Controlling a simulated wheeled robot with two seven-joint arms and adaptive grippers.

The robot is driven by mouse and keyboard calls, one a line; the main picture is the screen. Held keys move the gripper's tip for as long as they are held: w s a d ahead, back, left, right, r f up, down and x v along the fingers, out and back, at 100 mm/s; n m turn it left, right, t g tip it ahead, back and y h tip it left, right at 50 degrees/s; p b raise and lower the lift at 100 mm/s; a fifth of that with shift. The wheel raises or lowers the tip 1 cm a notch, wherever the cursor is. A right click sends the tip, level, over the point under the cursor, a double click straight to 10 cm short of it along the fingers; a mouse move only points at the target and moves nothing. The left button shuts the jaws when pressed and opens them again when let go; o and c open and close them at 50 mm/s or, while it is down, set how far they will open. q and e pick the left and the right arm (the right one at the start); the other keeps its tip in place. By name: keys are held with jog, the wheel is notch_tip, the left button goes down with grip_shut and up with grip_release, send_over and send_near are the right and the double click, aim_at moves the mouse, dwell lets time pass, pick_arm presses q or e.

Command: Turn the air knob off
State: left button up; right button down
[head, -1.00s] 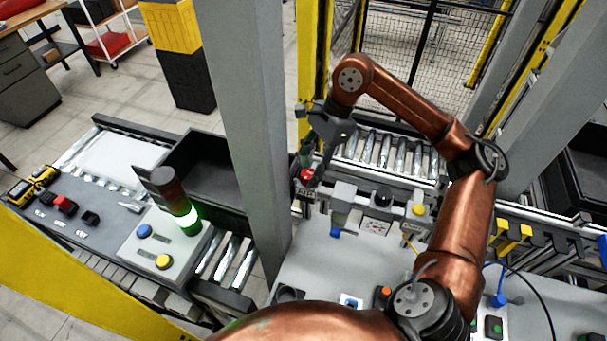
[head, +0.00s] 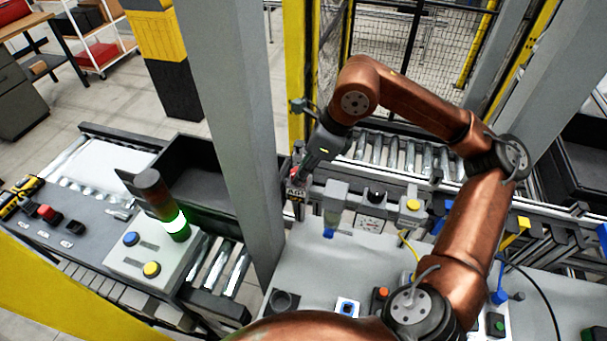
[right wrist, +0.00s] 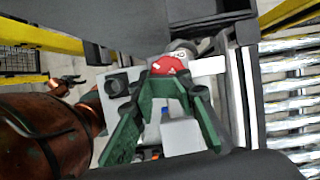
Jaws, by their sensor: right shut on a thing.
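The red air knob (right wrist: 168,65) sits on a grey fitting beside a partly visible label in the right wrist view. In the head view a small label plate (head: 296,190) shows at the same spot, and the knob is mostly covered by the gripper. My right gripper (head: 299,174) reaches down to it from the upper right. In the right wrist view its green fingers (right wrist: 166,82) come together at the knob and are shut on it. The knob's exact turn angle cannot be told. My left gripper is not in view.
A grey upright post (head: 238,120) stands just left of the knob. A roller conveyor (head: 390,153) runs behind it.

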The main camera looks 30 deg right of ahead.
jog(key=shift+w+d+r+m, duration=0.15)
jog(key=shift+w+m, duration=0.25)
jog(key=shift+m, duration=0.1)
jog(key=c, duration=2.3)
grip_release()
jog(key=shift+o, duration=1.4)
jog(key=shift+w+d+f, duration=0.15)
jog(key=shift+w+f, duration=0.05)
jog(key=shift+w, duration=0.05)
jog(key=o, duration=0.6)
jog(key=shift+f, duration=0.1)
jog(key=shift+c, duration=0.2)
jog(key=shift+s, duration=0.1)
jog(key=v, duration=1.2)
jog(key=shift+s+a, duration=0.15)
jog(key=shift+a, duration=0.1)
